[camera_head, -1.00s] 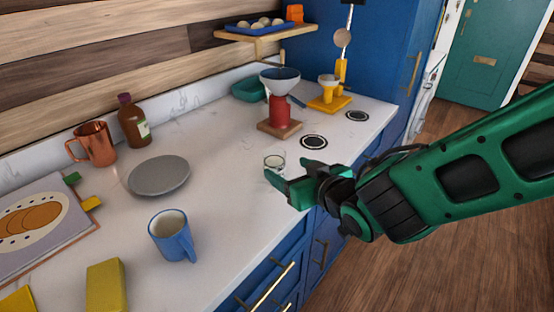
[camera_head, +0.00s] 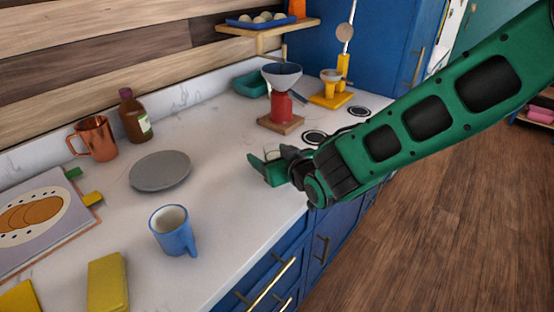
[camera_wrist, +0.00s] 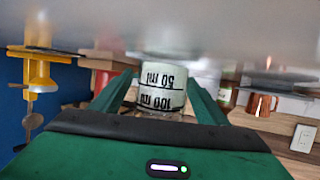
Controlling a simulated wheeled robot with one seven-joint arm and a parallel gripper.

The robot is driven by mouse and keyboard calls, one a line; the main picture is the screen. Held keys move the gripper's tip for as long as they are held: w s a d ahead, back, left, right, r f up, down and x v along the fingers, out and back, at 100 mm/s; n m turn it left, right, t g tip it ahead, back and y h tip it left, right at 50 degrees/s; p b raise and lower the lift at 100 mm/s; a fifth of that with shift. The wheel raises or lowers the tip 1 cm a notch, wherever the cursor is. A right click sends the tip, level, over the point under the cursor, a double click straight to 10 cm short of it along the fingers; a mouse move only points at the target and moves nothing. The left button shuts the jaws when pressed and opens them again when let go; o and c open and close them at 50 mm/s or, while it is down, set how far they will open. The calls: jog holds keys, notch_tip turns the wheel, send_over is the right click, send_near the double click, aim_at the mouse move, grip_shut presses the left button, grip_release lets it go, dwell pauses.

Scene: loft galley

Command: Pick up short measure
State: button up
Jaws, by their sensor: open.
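The short measure is a small clear cup with black "50 ml" and "100 ml" marks. In the wrist view the short measure (camera_wrist: 163,88) appears upside down between the two green fingers of my gripper (camera_wrist: 160,80). In the head view my gripper (camera_head: 272,160) is low over the counter near its front edge, fingers apart. Only the upper part of the short measure (camera_head: 271,153) shows there, the rest hidden behind a finger. The fingers stand either side of it; I cannot tell if either touches it.
A red stand with a grey funnel (camera_head: 281,76) is behind my gripper, with a yellow stand (camera_head: 331,98) farther back. A grey plate (camera_head: 160,171) and blue mug (camera_head: 172,231) are to the left. The counter between plate and gripper is clear.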

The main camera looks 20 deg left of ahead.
aim_at(273, 144)
jog(key=shift+w+a+f, duration=0.1)
jog(key=shift+w+a, duration=0.05)
jog(key=shift+a, duration=0.05)
jog(key=c, duration=1.2)
jog(key=shift+r, duration=1.85)
jog(key=shift+a+r, duration=0.1)
jog(key=shift+r, duration=0.25)
jog(key=shift+s+a+r, duration=1.1)
jog(key=shift+s+a, duration=0.2)
jog(key=shift+s, duration=0.1)
jog(key=shift+s+a+r, duration=1.1)
jog(key=shift+s+a, duration=0.15)
jog(key=shift+s, duration=0.15)
jog(key=shift+s+a+r, duration=1.1)
jog(key=shift+s+a, duration=0.2)
jog(key=shift+s, duration=0.1)
